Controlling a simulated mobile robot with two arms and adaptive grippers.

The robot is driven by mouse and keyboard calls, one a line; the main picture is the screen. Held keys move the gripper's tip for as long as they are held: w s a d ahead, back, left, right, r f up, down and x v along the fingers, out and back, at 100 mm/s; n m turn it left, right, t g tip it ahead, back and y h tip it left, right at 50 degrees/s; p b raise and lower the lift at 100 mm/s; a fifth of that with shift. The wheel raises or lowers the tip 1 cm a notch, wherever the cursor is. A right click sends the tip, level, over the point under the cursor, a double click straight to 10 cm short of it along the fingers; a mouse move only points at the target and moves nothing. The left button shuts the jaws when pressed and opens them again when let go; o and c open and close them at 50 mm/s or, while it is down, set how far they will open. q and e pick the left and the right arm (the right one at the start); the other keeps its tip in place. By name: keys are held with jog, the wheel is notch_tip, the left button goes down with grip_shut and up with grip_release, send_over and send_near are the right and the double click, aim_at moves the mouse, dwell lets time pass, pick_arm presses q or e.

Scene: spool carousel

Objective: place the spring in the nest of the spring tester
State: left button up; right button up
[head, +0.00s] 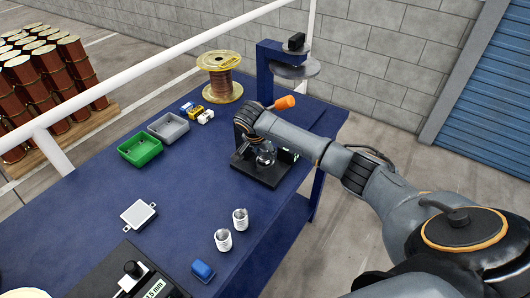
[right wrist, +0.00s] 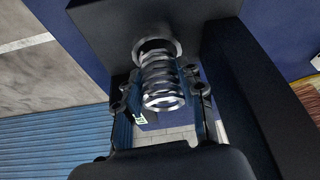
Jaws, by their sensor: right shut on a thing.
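The spring tester (head: 262,172) has a dark base on the blue table, with an orange-ended lever (head: 284,102) above it. My right gripper (right wrist: 160,90) is shut on a silver coil spring (right wrist: 161,82), which sits between its two fingers. A metal ring (right wrist: 150,46), which looks like the nest, shows at the far end of the spring in the right wrist view. The spring seems lined up with the ring, but I cannot tell whether it touches it. In the head view my right arm covers part of the tester. My left gripper is not in view.
Two pale coil-like cylinders (head: 240,219) stand near the front right edge, by a blue block (head: 203,271). Green (head: 140,151) and grey (head: 168,128) bins lie left. A copper wire spool (head: 219,80) and a blue press frame (head: 269,60) stand behind.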

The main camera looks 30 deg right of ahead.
jog(key=shift+p+x, duration=0.35)
jog(key=shift+x, duration=0.45)
jog(key=shift+f, duration=0.1)
jog(key=shift+f, duration=0.15)
jog(key=o, duration=1.2)
jog(key=shift+c, duration=0.2)
jog(key=b+v, duration=0.2)
jog(key=v, duration=1)
jog(key=shift+r, duration=0.25)
